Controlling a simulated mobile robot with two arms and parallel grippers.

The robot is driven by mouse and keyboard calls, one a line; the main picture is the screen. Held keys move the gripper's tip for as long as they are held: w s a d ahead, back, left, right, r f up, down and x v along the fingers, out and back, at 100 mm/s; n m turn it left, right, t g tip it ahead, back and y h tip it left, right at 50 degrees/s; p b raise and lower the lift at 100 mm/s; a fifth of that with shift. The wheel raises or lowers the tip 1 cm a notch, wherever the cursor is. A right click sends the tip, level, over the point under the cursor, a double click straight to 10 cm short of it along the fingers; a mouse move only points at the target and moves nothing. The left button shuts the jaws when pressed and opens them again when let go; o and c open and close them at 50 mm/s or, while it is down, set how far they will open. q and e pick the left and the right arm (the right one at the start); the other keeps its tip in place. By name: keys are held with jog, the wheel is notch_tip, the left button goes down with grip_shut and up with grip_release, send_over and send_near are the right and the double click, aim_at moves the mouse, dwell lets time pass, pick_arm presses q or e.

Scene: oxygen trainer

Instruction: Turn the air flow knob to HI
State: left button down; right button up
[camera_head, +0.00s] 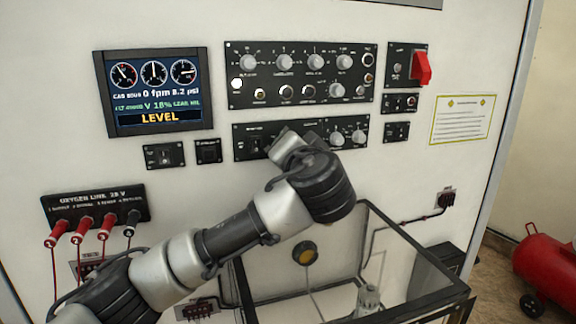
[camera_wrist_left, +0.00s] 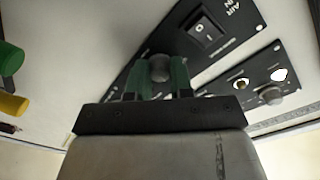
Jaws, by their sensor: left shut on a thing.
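My left gripper (camera_head: 285,138) reaches the lower control panel (camera_head: 242,152) on the wall and covers its middle in the head view. In the left wrist view, the green fingers of the gripper (camera_wrist_left: 158,76) are shut on a round grey knob (camera_wrist_left: 159,66) on a black panel. The knob is largely between the fingers. Its label and pointer cannot be read, so I cannot tell its setting. A rocker switch (camera_wrist_left: 207,30) beside the text "AIR IN" is on the same panel. My right gripper is not in view.
Two other knobs (camera_head: 337,138) are on the panel right of my gripper. A larger knob panel (camera_head: 300,75) is above, and a red guarded switch (camera_head: 421,68) to its right. A screen (camera_head: 153,90) reads LEVEL. A clear-sided box (camera_head: 408,264) stands below my arm.

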pick_arm(q)
jog(key=m+b, duration=0.1)
jog(key=m, duration=0.6)
jog(key=shift+d+f, duration=0.1)
jog(key=shift+m, duration=0.3)
dwell(0.3)
jog(key=c, duration=1)
grip_release()
jog(key=shift+s, duration=0.1)
